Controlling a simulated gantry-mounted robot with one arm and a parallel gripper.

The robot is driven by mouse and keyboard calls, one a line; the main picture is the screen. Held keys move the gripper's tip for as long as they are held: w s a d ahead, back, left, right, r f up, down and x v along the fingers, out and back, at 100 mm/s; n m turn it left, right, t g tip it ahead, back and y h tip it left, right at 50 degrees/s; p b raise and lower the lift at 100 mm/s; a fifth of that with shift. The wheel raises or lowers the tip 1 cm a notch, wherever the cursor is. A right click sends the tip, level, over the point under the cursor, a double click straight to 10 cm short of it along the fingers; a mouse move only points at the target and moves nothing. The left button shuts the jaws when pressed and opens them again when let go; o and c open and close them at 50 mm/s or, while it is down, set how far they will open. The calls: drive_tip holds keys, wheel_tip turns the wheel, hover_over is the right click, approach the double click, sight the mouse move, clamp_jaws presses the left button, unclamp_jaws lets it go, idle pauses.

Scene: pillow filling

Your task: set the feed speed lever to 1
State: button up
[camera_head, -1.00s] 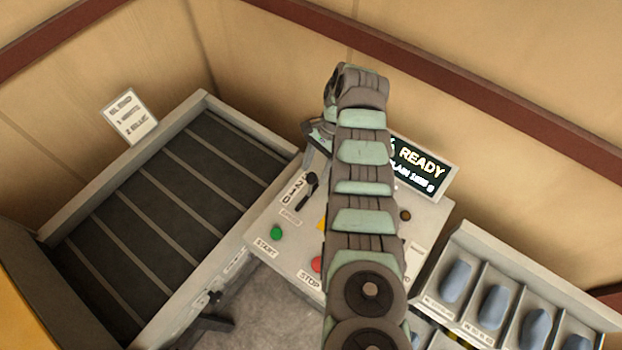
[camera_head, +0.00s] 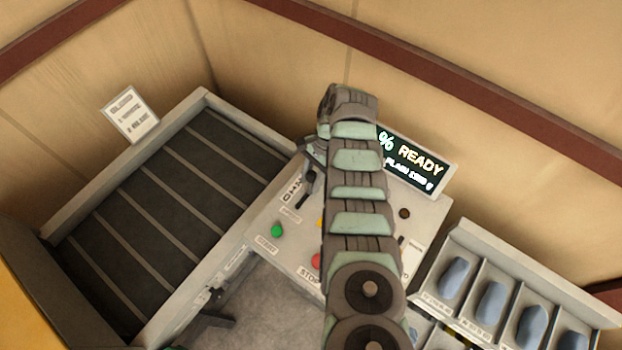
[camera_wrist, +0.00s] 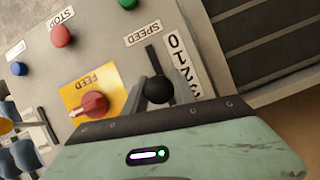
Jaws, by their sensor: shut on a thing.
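My gripper (camera_wrist: 163,85) is shut on the knob, with grey fingers on either side. In the head view the lever (camera_head: 309,178) shows partly beside the scale (camera_head: 291,190). My gripper (camera_head: 316,152) is mostly hidden there behind my arm.
The panel also carries a green START button (camera_head: 277,231), a red STOP button (camera_wrist: 61,36) and a red FEED knob (camera_wrist: 94,104) on a yellow plate. A display (camera_head: 415,163) reads READY. A dark slatted bed (camera_head: 165,215) lies left; bins with blue-grey items (camera_head: 490,302) stand right.

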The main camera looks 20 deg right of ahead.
clamp_jaws()
idle(0.8)
